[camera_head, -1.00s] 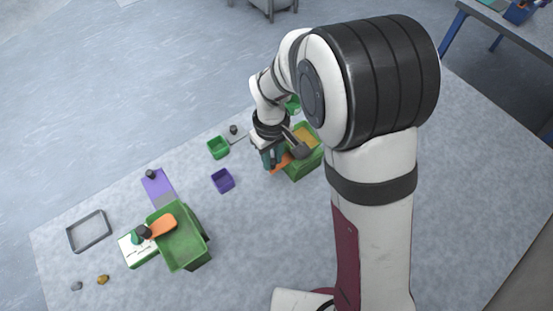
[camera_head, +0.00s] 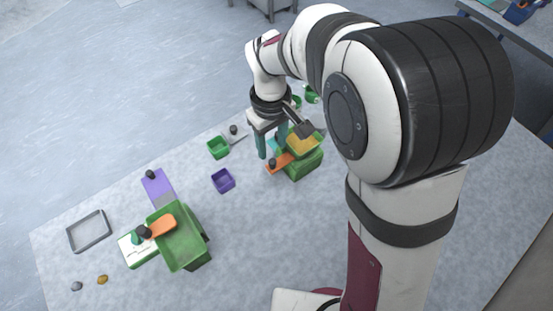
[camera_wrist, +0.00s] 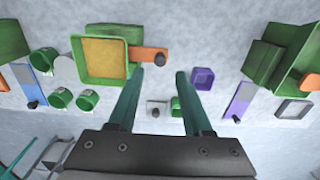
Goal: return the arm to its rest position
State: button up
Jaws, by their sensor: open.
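My gripper (camera_head: 272,147) is above the table, left of the green bin of yellow powder (camera_head: 303,147), with its teal fingers pointing down. In the wrist view the two fingers of my gripper (camera_wrist: 160,76) are apart, with only table between the tips. The powder bin (camera_wrist: 105,60) lies left of the fingers there. An orange scoop (camera_head: 279,163) with a dark handle end lies at the bin's near left side and shows in the wrist view (camera_wrist: 149,54). My arm hides part of the table on the right.
A small green box (camera_head: 218,147) and a purple box (camera_head: 223,180) stand left of my gripper. Farther left are a green bin (camera_head: 181,246) with an orange scoop (camera_head: 161,226), a purple board (camera_head: 157,184) and a grey tray (camera_head: 88,231). The table's near middle is clear.

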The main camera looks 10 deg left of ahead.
jog(key=shift+r, duration=0.65)
jog(key=s+d+r+m, duration=0.6)
jog(key=s+d, duration=0.2)
jog(key=d, duration=0.1)
jog(key=s+d+m+y, duration=0.1)
jog(key=s+d+m, duration=0.3)
jog(key=s+m, duration=0.4)
jog(key=s, duration=0.4)
jog(key=shift+d+m+y, duration=0.15)
jog(key=shift+m+y, duration=0.15)
jog(key=shift+y, duration=0.1)
